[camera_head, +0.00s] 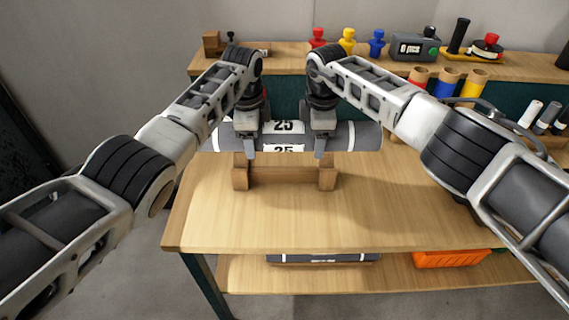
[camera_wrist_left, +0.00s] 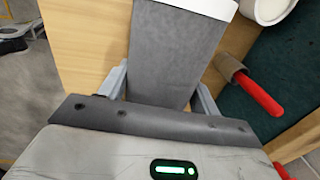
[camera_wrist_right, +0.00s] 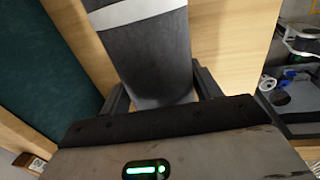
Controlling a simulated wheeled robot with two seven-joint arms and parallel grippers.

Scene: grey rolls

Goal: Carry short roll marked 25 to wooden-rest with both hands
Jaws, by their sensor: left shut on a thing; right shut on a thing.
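The short grey roll marked 25 (camera_head: 358,137) lies level across the front of my two arms, with white label bands in its middle. It fills the jaws in the left wrist view (camera_wrist_left: 175,55) and the right wrist view (camera_wrist_right: 150,55). My left gripper (camera_head: 250,150) is shut on the roll left of the label, and my right gripper (camera_head: 320,150) is shut on it right of the label. The wooden rest (camera_head: 285,180), with two end blocks, stands on the table directly below the roll. I cannot tell whether the roll touches it.
The wooden table (camera_head: 400,220) is clear in front of the rest. A back shelf holds red, yellow and blue pegs (camera_head: 348,42) and a grey counter box (camera_head: 415,47). Coloured tubes (camera_head: 445,82) stand behind my right arm. An orange bin (camera_head: 450,258) is on the lower shelf.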

